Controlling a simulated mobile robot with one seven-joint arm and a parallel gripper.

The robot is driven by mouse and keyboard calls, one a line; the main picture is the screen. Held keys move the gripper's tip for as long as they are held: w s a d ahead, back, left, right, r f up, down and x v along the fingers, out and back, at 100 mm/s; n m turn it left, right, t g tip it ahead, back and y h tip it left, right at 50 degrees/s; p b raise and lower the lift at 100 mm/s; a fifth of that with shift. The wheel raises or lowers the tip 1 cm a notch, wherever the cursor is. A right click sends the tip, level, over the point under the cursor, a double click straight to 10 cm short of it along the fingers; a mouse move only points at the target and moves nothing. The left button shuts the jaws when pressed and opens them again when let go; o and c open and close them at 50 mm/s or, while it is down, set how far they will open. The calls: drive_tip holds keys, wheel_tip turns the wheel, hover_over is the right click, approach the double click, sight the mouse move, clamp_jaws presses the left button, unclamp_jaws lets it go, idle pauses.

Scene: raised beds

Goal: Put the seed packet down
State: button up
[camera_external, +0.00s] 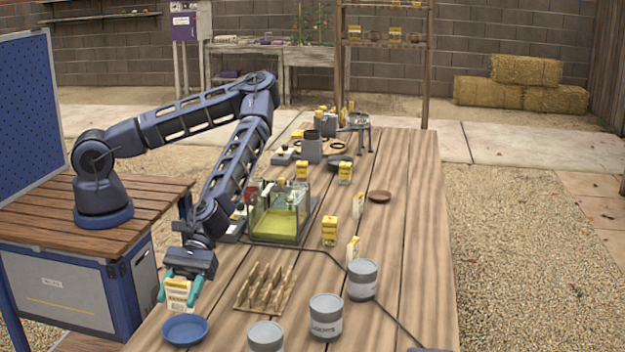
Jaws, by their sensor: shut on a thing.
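My gripper (181,285) is at the near left of the long wooden table (412,235), pointing down with teal fingertips. It is shut on a yellow and white seed packet (178,296), which it holds upright. The packet is just behind a blue bowl (185,329). I cannot tell whether its lower edge touches the table or hangs a little above it. Other similar packets stand on the table, including one near the middle (329,231) and one behind it to the right (358,205).
A wooden rack with pegs (264,288) lies right of my gripper. Grey tins (326,317) stand along the near edge. A clear-walled bin with a yellow base (277,228) stands behind. A dark cable (372,300) crosses the table. The right side of the table is mostly clear.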

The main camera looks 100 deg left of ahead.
drive_tip(key=shift+f, duration=3.35)
drive_tip(key=shift+f, duration=0.1)
drive_tip(key=o, duration=1)
drive_tip(key=shift+c, duration=0.2)
drive_tip(key=shift+a+r, duration=0.2)
drive_tip(key=v, duration=1.1)
drive_tip(key=shift+a, duration=0.3)
drive_tip(key=shift+s, duration=0.1)
